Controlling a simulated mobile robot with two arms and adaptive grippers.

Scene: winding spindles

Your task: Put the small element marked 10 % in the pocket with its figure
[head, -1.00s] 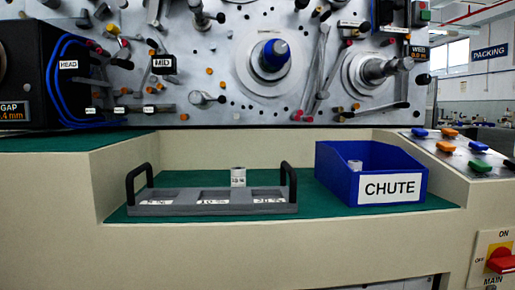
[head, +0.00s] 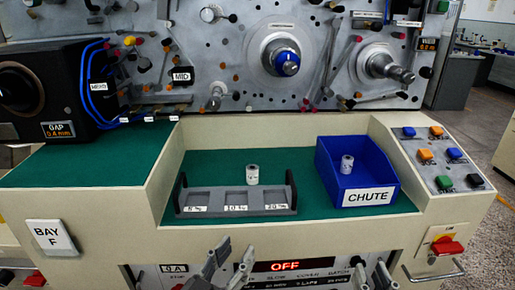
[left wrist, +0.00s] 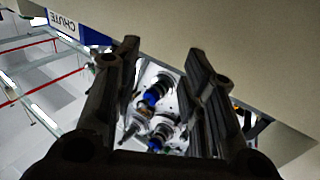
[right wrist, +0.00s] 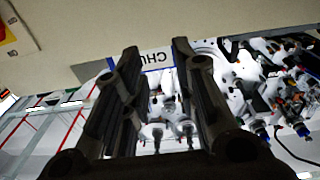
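A small white cylindrical element (head: 252,174) stands upright at the back edge of the grey tray (head: 181,212), right of its middle; its printed figure is too small to read now. The tray has three pockets with white labels; the middle label (head: 236,208) seems to read 10 %. Another white element (head: 347,165) stands inside the blue chute box (head: 371,176). My left gripper (head: 237,250) is open and empty, low in front of the tray. My right gripper (head: 369,266) is open and empty, low in front of the chute box. Both wrist views show spread fingers with nothing between.
The tray has black handles at both ends. Green mat (head: 307,168) lies bare between tray and chute box. The recess has cream walls and a front ledge (head: 300,228). A machine panel with spindles (head: 282,57) stands behind, and a button panel (head: 437,155) is at right.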

